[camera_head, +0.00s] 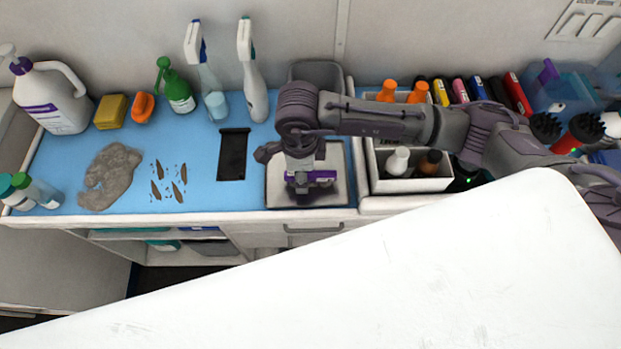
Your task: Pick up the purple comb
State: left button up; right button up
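My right arm comes in from the right, and its gripper (304,192) points down over a small light tray (337,190) on the blue counter mat. A bright purple piece (322,174) with a pale patch shows right beside the fingers over the tray; I cannot tell whether it is the comb. The fingers are small and partly hidden by the wrist, so their opening and any hold are unclear. Another purple item (548,70) stands in the blue bin at the right and is not clearly a comb. My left gripper is not in view.
Left of the tray lie a black flat object (233,154), brown tufts (168,182) and a grey clump (110,178). Spray bottles (252,80) stand behind. A white caddy (410,184) with bottles is right of the tray. A large white surface (380,280) fills the foreground.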

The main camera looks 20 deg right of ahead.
jog(key=shift+f, duration=0.55)
jog(key=shift+r, duration=0.1)
grip_shut()
jog(key=shift+r, duration=0.1)
notch_tip(320, 180, up, 10)
jog(key=p, duration=0.5)
jog(key=shift+p, duration=0.3)
jog(key=c, duration=0.6)
grip_release()
jog(key=shift+c, duration=0.2)
grip_shut()
jog(key=shift+w, duration=0.1)
